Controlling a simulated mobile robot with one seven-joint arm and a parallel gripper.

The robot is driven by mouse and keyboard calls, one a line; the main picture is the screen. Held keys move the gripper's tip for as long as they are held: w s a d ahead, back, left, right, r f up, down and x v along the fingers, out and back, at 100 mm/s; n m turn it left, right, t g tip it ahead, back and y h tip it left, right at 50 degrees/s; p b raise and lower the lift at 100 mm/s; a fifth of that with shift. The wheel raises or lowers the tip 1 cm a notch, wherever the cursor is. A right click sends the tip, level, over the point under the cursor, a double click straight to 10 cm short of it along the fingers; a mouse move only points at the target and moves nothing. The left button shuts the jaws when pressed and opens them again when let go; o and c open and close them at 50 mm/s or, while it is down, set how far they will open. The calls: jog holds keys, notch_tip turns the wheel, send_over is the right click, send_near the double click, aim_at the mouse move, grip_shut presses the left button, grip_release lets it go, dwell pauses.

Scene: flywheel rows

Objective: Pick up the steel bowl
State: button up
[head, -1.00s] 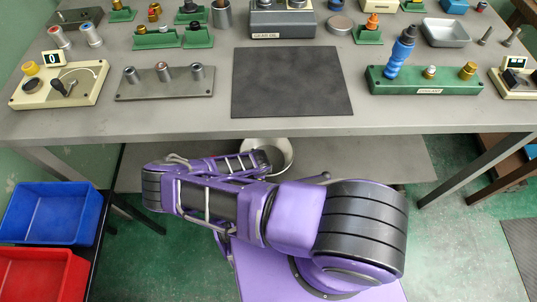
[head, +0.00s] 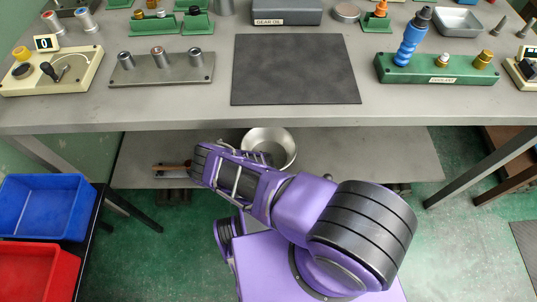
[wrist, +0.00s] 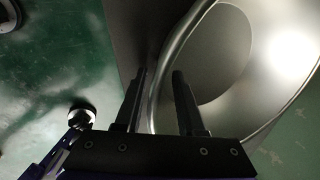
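The steel bowl (head: 283,138) stands on the lower shelf under the workbench, its near left side hidden behind my arm in the head view. In the wrist view the bowl (wrist: 228,25) fills the upper right, large and close. My gripper (wrist: 159,76) is open, with its two dark fingers apart. The bowl's rim passes between the fingers in the picture, one finger over the outside and one over the inside. I cannot tell whether either finger touches the wall.
The bench top (head: 300,115) overhangs the lower shelf (head: 375,160). A brown-handled item (head: 172,168) lies on the shelf's left. Blue (head: 45,205) and red (head: 38,272) bins stand at the left. The shelf right of the bowl looks clear.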

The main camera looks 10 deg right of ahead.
jog(key=shift+w+f, duration=0.1)
jog(key=shift+f, duration=0.2)
grip_shut()
dwell(1.2)
